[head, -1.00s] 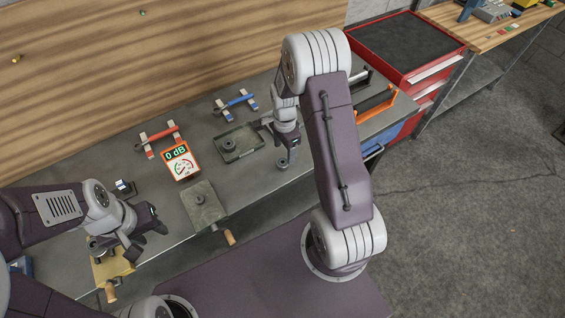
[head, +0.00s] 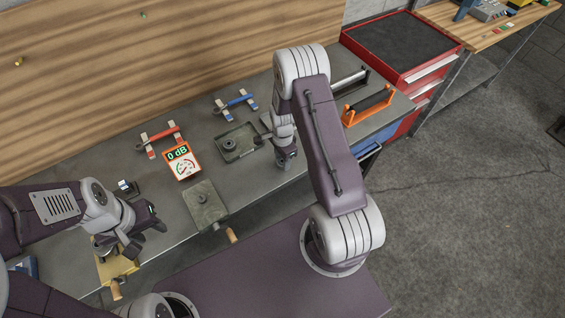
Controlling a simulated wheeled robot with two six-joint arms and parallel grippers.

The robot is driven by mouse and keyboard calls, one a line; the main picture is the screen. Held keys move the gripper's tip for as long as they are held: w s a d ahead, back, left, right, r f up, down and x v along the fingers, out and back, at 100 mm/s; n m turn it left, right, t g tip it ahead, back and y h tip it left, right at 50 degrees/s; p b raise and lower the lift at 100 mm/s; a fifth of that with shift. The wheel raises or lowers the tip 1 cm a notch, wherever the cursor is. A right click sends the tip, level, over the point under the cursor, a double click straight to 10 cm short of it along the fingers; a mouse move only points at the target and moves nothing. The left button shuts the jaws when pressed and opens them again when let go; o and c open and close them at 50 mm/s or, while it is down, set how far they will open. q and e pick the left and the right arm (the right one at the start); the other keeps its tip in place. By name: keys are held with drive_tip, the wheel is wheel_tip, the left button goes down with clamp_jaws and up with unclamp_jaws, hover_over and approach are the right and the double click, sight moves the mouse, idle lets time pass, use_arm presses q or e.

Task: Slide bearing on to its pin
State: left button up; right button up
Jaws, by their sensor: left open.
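A dark round part, possibly the bearing or a boss, sits in a shallow grey-green tray (head: 247,151) in the head view. A flat grey-green plate (head: 209,213) with a small upright stub and a wooden handle lies nearer the front edge. I cannot tell which part is the pin. My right gripper (head: 287,163) points down over the bench, right of the tray. A dark shape shows at its tip, but whether it holds a part is unclear. My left gripper (head: 146,232) is open above the bench's front edge, beside a brass-coloured plate (head: 122,268).
A sound meter (head: 183,163) reading 0 dB lies left of the tray. Red (head: 161,138) and blue (head: 235,102) handled bars lie behind. An orange-framed handle (head: 367,105) stands right of my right arm. A red tool cabinet (head: 400,45) stands beyond the bench's right end.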

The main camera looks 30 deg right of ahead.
clamp_jaws()
drive_tip(key=shift+r, duration=0.1)
drive_tip(key=shift+w+r, duration=0.1)
drive_tip(key=shift+r, duration=0.15)
drive_tip(key=r, duration=0.1)
drive_tip(key=r+b, duration=0.1)
drive_tip(key=d+r, duration=0.1)
drive_tip(key=r, duration=0.1)
drive_tip(key=shift+s+d+b, duration=0.1)
drive_tip(key=shift+s+b, duration=0.25)
drive_tip(key=s+d+r+b, duration=0.1)
drive_tip(key=s+d+r, duration=0.5)
drive_tip(key=d, duration=0.2)
drive_tip(key=shift+d+r+b, duration=0.15)
drive_tip(key=shift+d+b, duration=0.1)
drive_tip(key=shift+b, duration=0.15)
